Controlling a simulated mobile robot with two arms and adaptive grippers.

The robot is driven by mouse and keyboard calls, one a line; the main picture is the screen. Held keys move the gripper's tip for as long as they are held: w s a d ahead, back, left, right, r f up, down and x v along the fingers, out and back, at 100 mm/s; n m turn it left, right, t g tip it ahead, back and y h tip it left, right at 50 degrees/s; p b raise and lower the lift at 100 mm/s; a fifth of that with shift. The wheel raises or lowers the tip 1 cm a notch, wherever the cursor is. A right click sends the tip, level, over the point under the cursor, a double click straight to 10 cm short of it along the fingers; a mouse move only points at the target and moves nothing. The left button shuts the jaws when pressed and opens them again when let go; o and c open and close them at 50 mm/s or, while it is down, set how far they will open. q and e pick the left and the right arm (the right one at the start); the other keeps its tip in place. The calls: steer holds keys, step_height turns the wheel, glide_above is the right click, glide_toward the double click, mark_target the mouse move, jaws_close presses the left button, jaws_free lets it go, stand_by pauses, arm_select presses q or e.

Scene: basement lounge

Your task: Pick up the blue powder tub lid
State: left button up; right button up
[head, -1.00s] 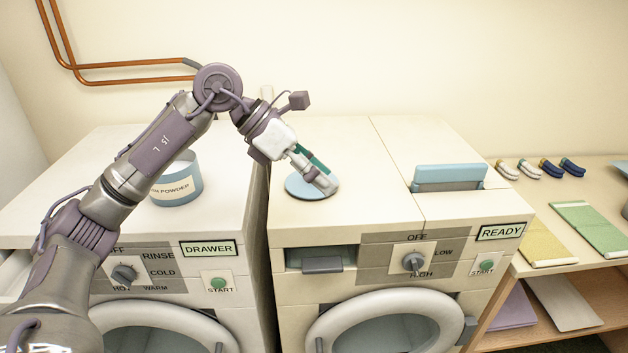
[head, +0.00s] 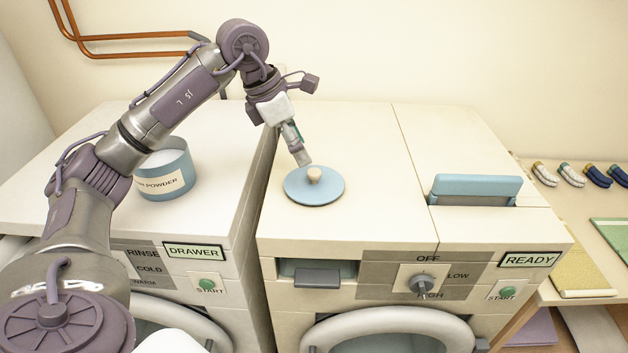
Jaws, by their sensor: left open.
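The blue powder tub lid (head: 327,191) is a flat blue disc with a beige knob (head: 314,174) in its middle. It lies on top of the right-hand machine, near its left edge. My left gripper (head: 304,160) is open, just behind and above the knob; I cannot tell whether it touches it. The blue powder tub (head: 165,182) stands uncovered on the left-hand machine, with white powder inside, partly behind my left arm. My right gripper is not in view.
The right-hand machine's top (head: 375,150) is clear around the lid. A raised blue flap (head: 477,186) stands at its right. Rolled socks (head: 571,175) and folded cloths (head: 580,265) lie on a shelf at far right. A gap separates the machines.

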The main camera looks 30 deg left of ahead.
mark_target(314, 171)
arm_select(q)
steer(key=shift+w+d+f, duration=0.25)
steer(key=shift+w+f, duration=0.35)
steer(key=shift+f, duration=0.35)
steer(key=shift+w+d+f+p, duration=0.1)
steer(key=shift+d+f+p, duration=0.2)
steer(key=shift+f+p, duration=0.25)
steer(key=shift+d+f+p, duration=0.25)
steer(key=shift+f+p, duration=0.2)
steer(key=shift+f, duration=0.1)
steer(key=shift+x, duration=1.15)
steer(key=shift+w+f, duration=0.1)
steer(key=shift+f, duration=0.15)
steer(key=c, duration=0.7)
jaws_close()
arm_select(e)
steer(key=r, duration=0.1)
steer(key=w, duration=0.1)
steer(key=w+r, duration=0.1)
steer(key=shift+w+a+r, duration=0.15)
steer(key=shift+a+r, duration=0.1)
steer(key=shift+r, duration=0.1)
